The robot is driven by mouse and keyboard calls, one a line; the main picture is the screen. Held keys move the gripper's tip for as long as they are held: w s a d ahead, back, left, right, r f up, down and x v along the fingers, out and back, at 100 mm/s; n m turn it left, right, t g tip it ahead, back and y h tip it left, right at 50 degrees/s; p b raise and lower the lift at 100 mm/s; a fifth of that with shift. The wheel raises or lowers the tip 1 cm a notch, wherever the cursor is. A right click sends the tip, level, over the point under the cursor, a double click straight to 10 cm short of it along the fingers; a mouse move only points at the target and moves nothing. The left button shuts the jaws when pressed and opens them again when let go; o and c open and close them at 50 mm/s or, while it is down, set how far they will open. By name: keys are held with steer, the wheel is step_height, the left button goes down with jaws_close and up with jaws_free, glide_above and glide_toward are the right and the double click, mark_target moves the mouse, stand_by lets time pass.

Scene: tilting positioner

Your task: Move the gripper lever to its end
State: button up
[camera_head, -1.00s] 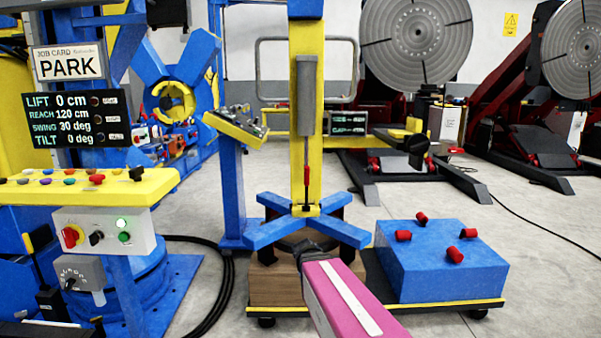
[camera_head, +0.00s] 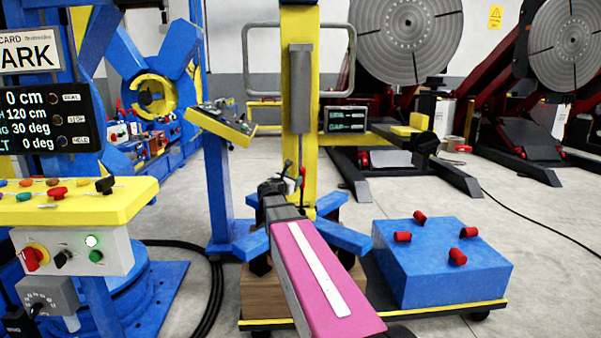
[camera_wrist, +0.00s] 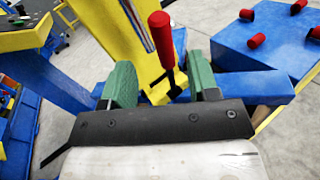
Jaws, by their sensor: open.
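The gripper lever (camera_head: 302,176) has a red grip on a thin black stem and stands at the lower part of the yellow column (camera_head: 310,150). In the wrist view, the lever (camera_wrist: 161,40) stands roughly upright, nearer the right finger than the left. My gripper (camera_wrist: 162,80) is open, with its two green fingers on either side of the lever's line; I cannot tell whether either touches it. In the head view, my gripper (camera_head: 294,178) is at the lever, in front of the column, and partly hides the lever's lower end.
Blue clamp arms (camera_head: 343,238) spread at the column's foot above a wooden block (camera_head: 254,295). A blue box (camera_head: 440,270) with several red pegs stands on the right. A yellow control desk (camera_head: 80,203) is at left.

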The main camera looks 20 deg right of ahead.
mark_target(301, 173)
steer(key=x, duration=1)
steer(key=shift+w+d, duration=0.1)
steer(key=shift+d, duration=0.15)
jaws_close()
steer(key=shift+a, duration=0.1)
